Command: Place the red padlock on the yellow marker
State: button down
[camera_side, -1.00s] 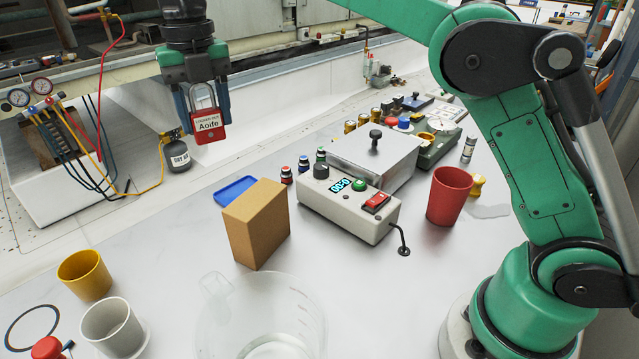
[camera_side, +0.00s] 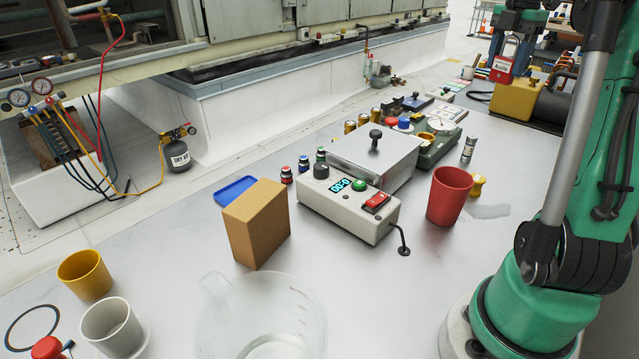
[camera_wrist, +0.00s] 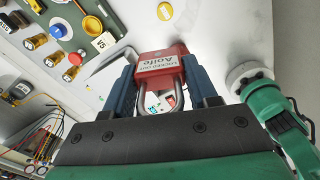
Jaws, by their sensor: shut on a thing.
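The red padlock (camera_side: 504,60) hangs in my gripper (camera_side: 507,48) at the upper right of the side view, high above the far end of the bench. In the wrist view, the padlock's red body with a white "Aoife" label (camera_wrist: 160,66) sits between my gripper's two blue fingers (camera_wrist: 154,92), its metal shackle toward the palm. My gripper is shut on the padlock. A yellow round piece (camera_side: 427,136) is on the green panel, also seen in the wrist view (camera_wrist: 91,25). A yellow spool-shaped piece (camera_side: 477,185) stands behind the red cup. I cannot tell which is the marker.
The green panel (camera_side: 437,149), a red cup (camera_side: 449,196), a grey control box (camera_side: 345,206) and a brown block (camera_side: 256,225) stand on the bench. The bench front is partly clear.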

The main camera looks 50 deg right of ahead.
jog(key=shift+s+d+m, duration=0.2)
jog(key=shift+s+m, duration=0.1)
jog(key=shift+s, duration=0.4)
notch_tip(320, 180, down, 20)
jog(key=shift+s, duration=0.15)
jog(key=shift+f, duration=0.15)
jog(key=shift+c, duration=1.2)
grip_release()
